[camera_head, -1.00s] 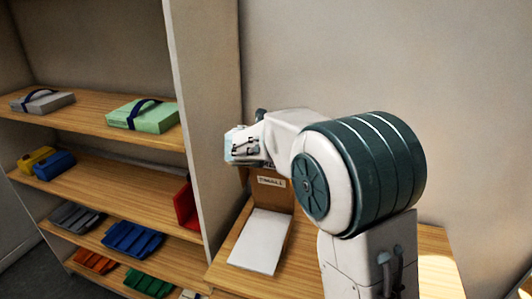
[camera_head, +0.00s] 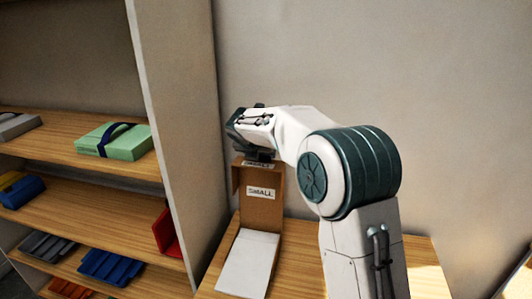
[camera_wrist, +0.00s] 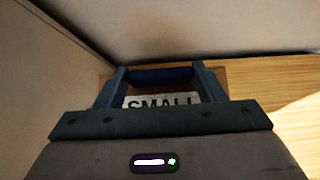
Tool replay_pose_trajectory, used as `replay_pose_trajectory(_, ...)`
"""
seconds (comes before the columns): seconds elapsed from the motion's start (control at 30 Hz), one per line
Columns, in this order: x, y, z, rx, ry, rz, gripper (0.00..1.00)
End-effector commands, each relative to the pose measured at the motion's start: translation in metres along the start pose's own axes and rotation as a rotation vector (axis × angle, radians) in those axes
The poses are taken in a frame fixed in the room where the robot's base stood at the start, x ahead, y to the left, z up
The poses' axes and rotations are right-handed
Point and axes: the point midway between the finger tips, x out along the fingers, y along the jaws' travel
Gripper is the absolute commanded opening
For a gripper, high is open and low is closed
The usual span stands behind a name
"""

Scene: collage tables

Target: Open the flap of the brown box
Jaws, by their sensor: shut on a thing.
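The brown box (camera_head: 262,213) stands on the wooden table against the wall, with an upright brown panel bearing a "SMALL" label. A white flat surface (camera_head: 248,264) lies in front of this panel. The flap (camera_head: 247,168) shows at the top of the panel, with a second, partly covered label. My gripper (camera_head: 260,154) is at the flap's top edge, shut on it. In the wrist view, a dark blue bar (camera_wrist: 160,75) spans between my two fingers, above a "SMALL" label (camera_wrist: 160,101). The exact contact is hidden.
A shelf unit (camera_head: 172,140) stands close on the left, its side panel beside the box. It holds a green case (camera_head: 113,142), a red item (camera_head: 168,234) and blue trays (camera_head: 113,266). The wall is close behind. The table is bare to the right (camera_wrist: 275,85).

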Motion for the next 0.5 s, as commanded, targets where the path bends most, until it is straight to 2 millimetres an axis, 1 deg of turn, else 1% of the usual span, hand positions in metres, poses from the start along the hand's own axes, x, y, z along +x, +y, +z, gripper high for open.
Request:
replay_pose_trajectory(0.1,-0.0011,0.0034,0.0002,-0.002,0.004,0.005,0.22)
replay_pose_trajectory(0.43,-0.0008,0.0042,-0.0008,-0.001,0.007,0.006,0.22)
replay_pose_trajectory(0.47,-0.0007,0.0041,-0.0008,-0.001,0.007,0.006,0.69)
replay_pose_trajectory(0.5,-0.0006,0.0038,-0.0007,-0.001,0.006,0.005,0.8)
